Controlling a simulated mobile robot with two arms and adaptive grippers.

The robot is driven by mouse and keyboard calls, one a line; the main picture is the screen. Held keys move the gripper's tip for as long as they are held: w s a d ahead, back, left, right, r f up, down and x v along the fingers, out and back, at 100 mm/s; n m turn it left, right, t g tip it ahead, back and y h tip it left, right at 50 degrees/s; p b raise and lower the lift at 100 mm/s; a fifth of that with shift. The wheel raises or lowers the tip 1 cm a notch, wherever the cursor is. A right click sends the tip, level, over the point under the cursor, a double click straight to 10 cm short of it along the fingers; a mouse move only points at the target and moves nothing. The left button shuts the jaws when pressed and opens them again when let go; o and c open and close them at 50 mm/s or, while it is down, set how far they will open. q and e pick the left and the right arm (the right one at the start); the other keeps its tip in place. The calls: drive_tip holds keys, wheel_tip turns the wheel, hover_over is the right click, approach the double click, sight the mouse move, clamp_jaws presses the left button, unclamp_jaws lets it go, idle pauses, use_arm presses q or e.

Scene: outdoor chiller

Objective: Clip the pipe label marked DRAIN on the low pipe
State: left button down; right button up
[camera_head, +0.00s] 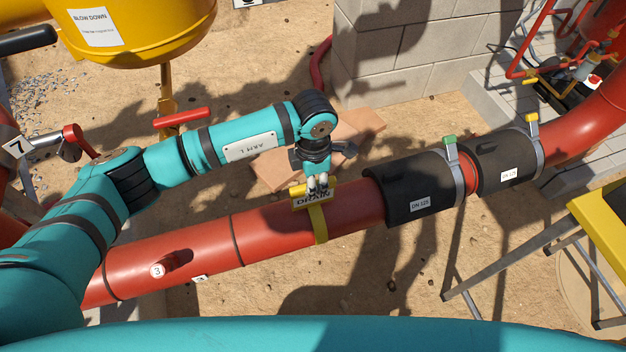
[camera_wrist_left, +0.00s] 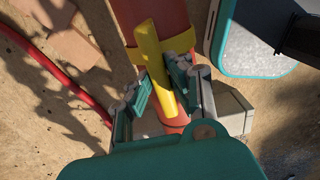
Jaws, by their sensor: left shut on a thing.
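The yellow DRAIN label (camera_head: 313,198) is at the low red pipe (camera_head: 270,228), with its yellow band (camera_head: 320,224) lying over the pipe's near side. My left gripper (camera_head: 318,185) comes down from above and is shut on the label's upper part. In the left wrist view the label (camera_wrist_left: 154,62) stands edge-on between the two fingers (camera_wrist_left: 164,92), with the red pipe (camera_wrist_left: 150,14) behind it. The band looks to be around the pipe; its underside is hidden. My right gripper is not in view.
Two black DN 125 sleeves (camera_head: 420,186) with clamps cover the pipe to the right. A yellow BLOW DOWN vessel (camera_head: 140,30), a block wall (camera_head: 410,45) and a yellow-topped stand (camera_head: 600,215) are around.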

use_arm(q)
drive_tip(key=shift+f, duration=0.35)
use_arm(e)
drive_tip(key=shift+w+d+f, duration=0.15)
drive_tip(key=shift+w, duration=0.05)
use_arm(q)
drive_tip(key=c, duration=0.7)
unclamp_jaws()
drive_tip(key=shift+r, duration=0.25)
wheel_tip(320, 180, up, 2)
drive_tip(key=shift+r+p, duration=0.1)
drive_tip(key=shift+p, duration=0.5)
wheel_tip(320, 180, up, 4)
drive_tip(key=shift+d+f+p, duration=0.1)
drive_tip(key=shift+p, duration=1)
drive_tip(key=shift+r, duration=0.35)
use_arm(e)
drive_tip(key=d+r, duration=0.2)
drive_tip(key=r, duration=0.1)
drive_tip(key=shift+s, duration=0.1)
